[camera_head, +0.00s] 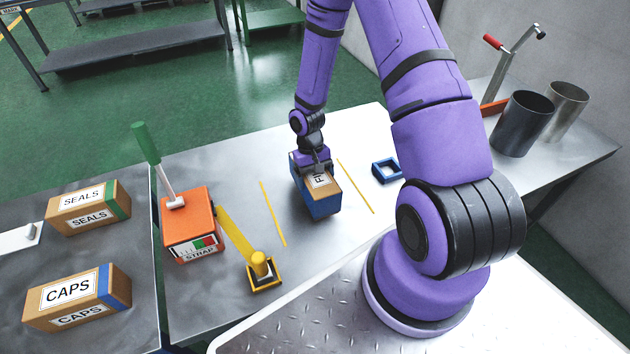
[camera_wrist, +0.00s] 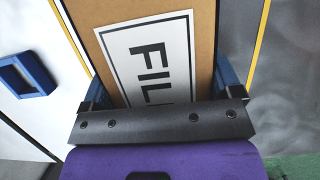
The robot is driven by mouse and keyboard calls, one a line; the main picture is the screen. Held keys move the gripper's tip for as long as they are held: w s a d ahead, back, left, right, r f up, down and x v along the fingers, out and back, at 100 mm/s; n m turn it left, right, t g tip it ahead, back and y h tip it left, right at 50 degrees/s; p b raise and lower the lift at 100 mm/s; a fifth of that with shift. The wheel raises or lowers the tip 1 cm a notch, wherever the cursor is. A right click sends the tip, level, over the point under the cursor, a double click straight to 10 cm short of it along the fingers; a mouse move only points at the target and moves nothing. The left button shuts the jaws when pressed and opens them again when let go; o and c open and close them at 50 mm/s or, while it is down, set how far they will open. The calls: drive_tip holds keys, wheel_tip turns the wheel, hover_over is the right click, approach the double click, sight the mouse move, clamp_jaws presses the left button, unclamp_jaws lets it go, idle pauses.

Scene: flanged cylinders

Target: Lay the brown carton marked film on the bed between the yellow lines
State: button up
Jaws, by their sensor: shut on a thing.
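The brown carton marked FILM (camera_head: 325,184) is in my gripper (camera_head: 313,170), over the bed (camera_head: 235,180) between the two yellow lines, the left one (camera_head: 273,213) and the right one (camera_head: 356,187). Its white label faces up and its near end looks blue. In the wrist view the carton (camera_wrist: 205,45) fills the middle between my jaws (camera_wrist: 163,92), with a yellow line on each side. My gripper is shut on the carton and covers part of the label. I cannot tell whether the carton's underside touches the bed.
Left of the lines stand an orange strap box (camera_head: 188,225) and a yellow post on a base (camera_head: 262,275). A blue square frame (camera_head: 386,171) lies to the right. Cartons marked SEALS (camera_head: 88,207) and CAPS (camera_head: 77,297) are far left. Two metal cups (camera_head: 521,124) stand right.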

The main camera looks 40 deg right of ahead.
drive_tip(key=shift+f, duration=0.75)
drive_tip(key=shift+f, duration=0.1)
drive_tip(key=o, duration=1.2)
